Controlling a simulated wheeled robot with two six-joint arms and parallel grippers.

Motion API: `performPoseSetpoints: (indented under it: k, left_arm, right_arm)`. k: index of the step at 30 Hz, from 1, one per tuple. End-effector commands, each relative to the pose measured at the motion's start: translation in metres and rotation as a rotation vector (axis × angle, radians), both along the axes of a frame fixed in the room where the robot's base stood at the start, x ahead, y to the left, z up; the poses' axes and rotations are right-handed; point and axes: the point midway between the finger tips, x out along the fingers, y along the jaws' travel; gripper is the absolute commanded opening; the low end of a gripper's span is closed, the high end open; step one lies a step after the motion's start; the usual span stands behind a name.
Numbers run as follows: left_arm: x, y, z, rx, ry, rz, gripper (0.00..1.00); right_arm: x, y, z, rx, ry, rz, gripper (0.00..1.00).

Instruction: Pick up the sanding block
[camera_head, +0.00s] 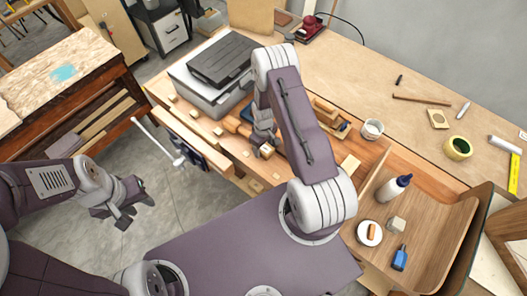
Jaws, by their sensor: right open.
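I cannot tell for certain which object is the sanding block. A small pale beige-grey block (397,224) lies in the curved wooden tray at the right, between a glue bottle and a blue bottle. A small block-like piece (267,151) is at the fingertips of my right gripper (264,142). The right gripper points down over the workbench, partly hidden by its own arm, and is open. My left gripper (133,208) is open and empty over the floor at the left, away from the bench.
The workbench (350,70) carries a grey toolbox (215,75), several small wooden blocks, a white cup (372,129), a yellow tape roll (458,148) and a red sander (308,27). The curved wooden tray (440,215) holds a white-and-blue glue bottle (393,188), a white dish (369,240) and a blue bottle (400,258).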

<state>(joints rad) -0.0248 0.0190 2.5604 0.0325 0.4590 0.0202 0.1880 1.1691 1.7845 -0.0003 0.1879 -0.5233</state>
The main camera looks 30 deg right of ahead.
Motion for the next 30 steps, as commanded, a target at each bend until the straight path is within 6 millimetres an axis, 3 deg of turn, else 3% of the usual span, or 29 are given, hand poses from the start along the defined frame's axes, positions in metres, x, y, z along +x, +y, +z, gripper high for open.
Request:
performPoseSetpoints:
  k: [3,8,9,17,25,30]
  left_arm:
    - [0.000,0.000,0.002,0.000,-0.001,0.000,0.36]
    - [0.000,0.000,0.002,0.000,-0.001,0.000,0.36]
    - [0.000,0.000,0.002,0.000,-0.001,0.000,0.36]
    - [0.000,0.000,0.006,0.000,-0.001,0.000,0.36]
    - [0.000,0.000,0.041,0.000,-0.001,0.000,0.36]
    - [0.000,0.000,0.071,0.000,-0.001,0.000,0.36]
  right_arm:
    - [0.000,0.000,0.002,0.000,0.000,0.000,0.59]
    - [0.000,0.000,0.002,0.000,0.000,0.000,0.15]
    - [0.000,0.000,0.003,0.000,0.000,0.000,0.09]
    - [0.000,0.000,0.007,0.000,0.000,0.000,0.09]
    - [0.000,0.000,0.054,0.000,0.000,0.000,0.09]
    - [-0.032,0.024,0.076,0.001,0.004,0.005,0.09]
